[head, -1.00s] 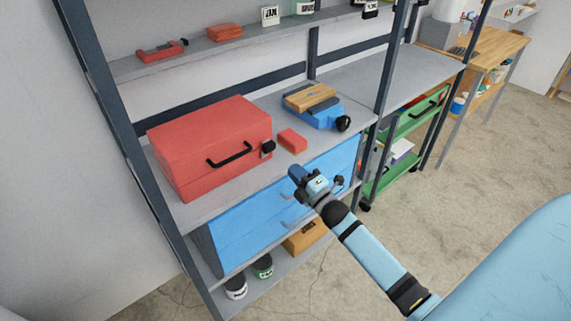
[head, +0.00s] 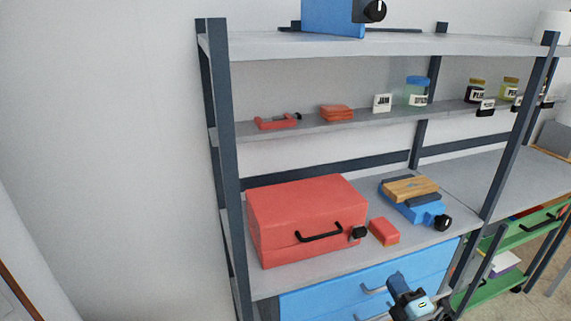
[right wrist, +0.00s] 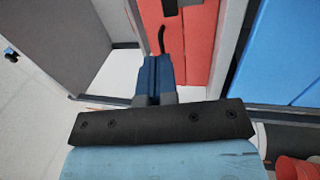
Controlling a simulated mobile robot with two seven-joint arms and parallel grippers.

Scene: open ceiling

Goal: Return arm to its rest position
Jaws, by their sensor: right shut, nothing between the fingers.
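My right gripper (head: 398,284) is at the bottom of the head view, in front of the blue drawer unit (head: 330,297). In the right wrist view its fingers (right wrist: 156,72) are together with nothing between them. My left gripper is not in view. A red toolbox (head: 307,212) with a black handle sits closed on the middle shelf, and part of it shows behind the fingers in the right wrist view (right wrist: 197,40). I cannot tell whether the gripper touches anything, but it looks apart from the drawer handles.
The metal shelf unit (head: 232,180) stands against the wall. A small red block (head: 384,232) and a blue vise (head: 415,205) sit beside the toolbox. Jars (head: 417,92) stand on the shelf above. A green cart (head: 530,228) is at right. The left side is bare wall.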

